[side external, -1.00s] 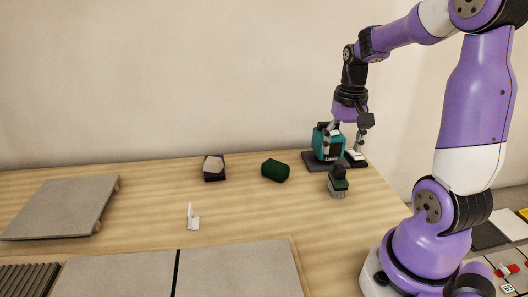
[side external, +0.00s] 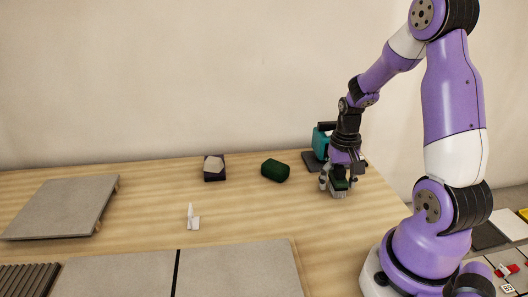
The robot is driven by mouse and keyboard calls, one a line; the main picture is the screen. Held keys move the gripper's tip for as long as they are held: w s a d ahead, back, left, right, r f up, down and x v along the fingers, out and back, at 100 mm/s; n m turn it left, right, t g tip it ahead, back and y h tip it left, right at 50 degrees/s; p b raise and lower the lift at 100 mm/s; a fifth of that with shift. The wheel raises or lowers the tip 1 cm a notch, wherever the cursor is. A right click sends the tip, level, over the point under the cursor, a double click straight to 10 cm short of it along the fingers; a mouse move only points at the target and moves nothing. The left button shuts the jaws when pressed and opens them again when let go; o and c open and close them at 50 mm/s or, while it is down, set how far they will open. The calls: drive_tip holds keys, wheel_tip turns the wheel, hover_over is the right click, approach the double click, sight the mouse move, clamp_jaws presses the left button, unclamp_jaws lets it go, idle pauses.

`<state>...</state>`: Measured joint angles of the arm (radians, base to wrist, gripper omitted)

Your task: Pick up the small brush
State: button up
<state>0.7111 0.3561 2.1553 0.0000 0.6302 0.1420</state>
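The small brush (side external: 338,192) has a dark green body and pale bristles. It stands on the wooden table at the right, bristles down. My gripper (side external: 339,182) is lowered over it, with its fingers on either side of the brush's upper part. The fingers hide the brush's handle. I cannot tell whether they touch the brush or are closed on it.
A teal device (side external: 319,142) on a dark base (side external: 311,160) stands just behind my gripper. A dark green cylinder (side external: 275,170), a dark block with a pale top (side external: 214,168) and a small white piece (side external: 193,217) stand to the left. Grey tiles (side external: 240,272) lie in front.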

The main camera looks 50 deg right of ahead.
clamp_jaws()
